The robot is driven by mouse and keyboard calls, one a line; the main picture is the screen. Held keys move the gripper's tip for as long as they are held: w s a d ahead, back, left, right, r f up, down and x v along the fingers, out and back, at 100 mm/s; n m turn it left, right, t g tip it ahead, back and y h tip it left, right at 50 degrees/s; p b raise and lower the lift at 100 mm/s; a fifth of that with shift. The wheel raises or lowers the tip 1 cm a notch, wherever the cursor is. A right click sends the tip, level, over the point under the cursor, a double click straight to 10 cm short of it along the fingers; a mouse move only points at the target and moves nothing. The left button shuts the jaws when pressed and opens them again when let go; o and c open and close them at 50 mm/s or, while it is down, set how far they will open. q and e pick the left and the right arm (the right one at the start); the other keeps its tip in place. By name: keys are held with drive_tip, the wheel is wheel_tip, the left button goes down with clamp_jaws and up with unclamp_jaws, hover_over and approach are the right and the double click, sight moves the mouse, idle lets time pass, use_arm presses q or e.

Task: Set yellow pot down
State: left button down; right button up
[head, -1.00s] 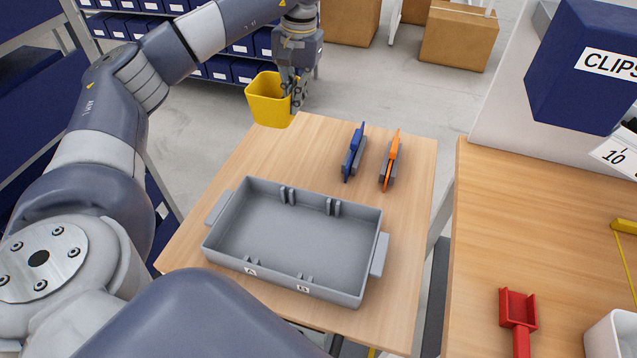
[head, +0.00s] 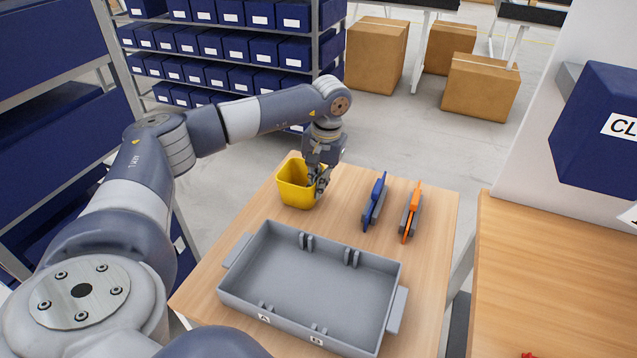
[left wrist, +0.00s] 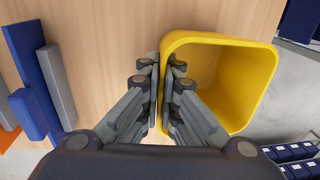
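The yellow pot (head: 295,192) is upright and empty at the far left corner of the small wooden table (head: 415,285). Its base is at or just above the tabletop; I cannot tell if it touches. My left gripper (head: 320,184) reaches down at the pot's right side. In the left wrist view the gripper's fingers (left wrist: 163,68) are closed on the near wall of the yellow pot (left wrist: 235,85), one inside and one outside. My right gripper is not in view.
A grey tray (head: 236,298) fills the front of the small table. A blue clamp-like tool (head: 375,202) and an orange one (head: 412,212) stand right of the pot. A larger wooden table (head: 550,275) stands at the right. Shelves with blue bins (head: 238,48) are behind.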

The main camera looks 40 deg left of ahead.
use_arm(q)
drive_tip(key=c, duration=2.2)
unclamp_jaws()
drive_tip(key=shift+f, duration=0.1)
drive_tip(key=shift+c, duration=0.2)
drive_tip(key=o, duration=0.4)
drive_tip(key=shift+o, duration=0.2)
wheel_tip(320, 180, up, 12)
drive_tip(key=d+b, duration=0.1)
drive_tip(key=shift+w+d, duration=0.2)
